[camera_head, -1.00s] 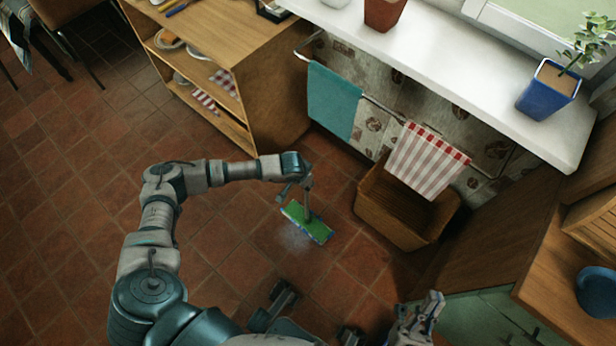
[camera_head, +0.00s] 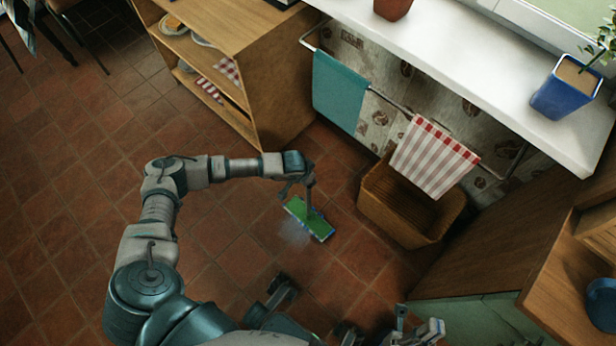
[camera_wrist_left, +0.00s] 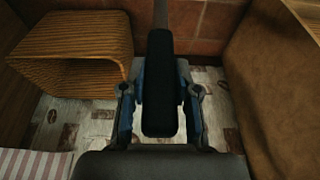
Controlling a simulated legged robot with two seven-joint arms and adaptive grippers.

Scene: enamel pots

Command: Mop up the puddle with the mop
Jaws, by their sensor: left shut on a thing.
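The mop has a flat green head (camera_head: 310,218) low over the tiled floor; I cannot tell how firmly it touches. The puddle (camera_head: 292,234) shows as a faint pale patch at the head's lower left edge, and part of it may be under the head. My left gripper (camera_head: 300,180) is above the mop head. In the left wrist view its fingers are closed around the mop's black handle (camera_wrist_left: 160,85). My right gripper (camera_head: 418,328) is at the bottom edge, away from the mop, partly cut off, and its opening is unclear.
A wooden basket (camera_head: 395,218) stands right of the mop, below a striped towel (camera_head: 432,160) and a teal towel (camera_head: 338,92) on a rail. A wooden shelf unit (camera_head: 270,85) is behind. Open floor (camera_head: 60,200) lies to the left.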

